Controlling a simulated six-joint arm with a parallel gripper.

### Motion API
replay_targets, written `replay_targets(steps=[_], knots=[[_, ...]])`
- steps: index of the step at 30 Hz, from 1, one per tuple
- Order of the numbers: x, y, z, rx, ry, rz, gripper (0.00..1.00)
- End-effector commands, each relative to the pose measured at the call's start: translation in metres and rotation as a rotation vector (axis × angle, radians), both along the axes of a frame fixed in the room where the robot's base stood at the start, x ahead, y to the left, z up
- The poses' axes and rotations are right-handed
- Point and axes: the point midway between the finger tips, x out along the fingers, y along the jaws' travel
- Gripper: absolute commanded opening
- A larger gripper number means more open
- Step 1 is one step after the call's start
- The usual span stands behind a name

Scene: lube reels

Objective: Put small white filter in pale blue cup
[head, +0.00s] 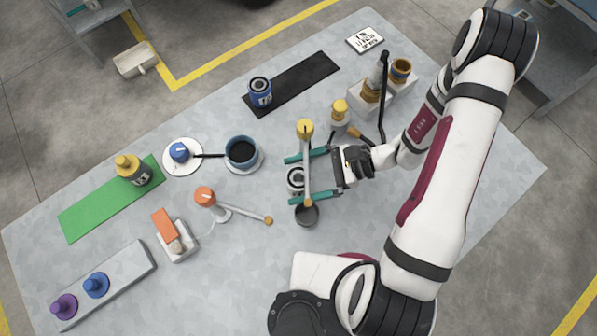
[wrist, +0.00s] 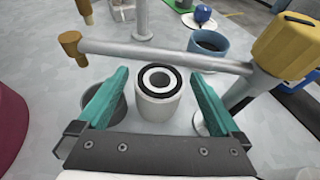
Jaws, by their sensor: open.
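The small white filter (head: 295,179) stands upright on the table, with a black ring and a round hole on top. It also shows in the wrist view (wrist: 157,104). My gripper (head: 292,181) is open, its teal fingers on either side of the filter. In the wrist view, gaps show between the filter and both fingers (wrist: 158,78). The pale blue cup (head: 230,157) stands on a white saucer to the left of the filter, its inside dark. It also shows in the wrist view (wrist: 206,57), beyond the filter.
A yellow-topped pump (head: 305,128) has a long spout crossing above my fingers. A dark grey cup (head: 307,215) stands close beside the lower finger. An orange-topped pump (head: 205,195) with a long spout stands at left. A blue can (head: 260,92) sits on a black mat.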

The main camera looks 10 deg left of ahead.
Motion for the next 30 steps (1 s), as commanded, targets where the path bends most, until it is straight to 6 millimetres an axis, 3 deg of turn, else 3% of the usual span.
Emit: replay_targets(steps=[5, 12, 27, 30], knots=[[-0.008, 0.026, -0.012, 0.0, 0.003, 0.003, 1.0], [-0.009, 0.029, -0.013, 0.0, 0.001, 0.0, 0.98], [-0.008, 0.029, -0.013, 0.0, 0.0, 0.001, 0.08], [-0.008, 0.029, -0.013, 0.0, 0.0, 0.001, 0.0]])
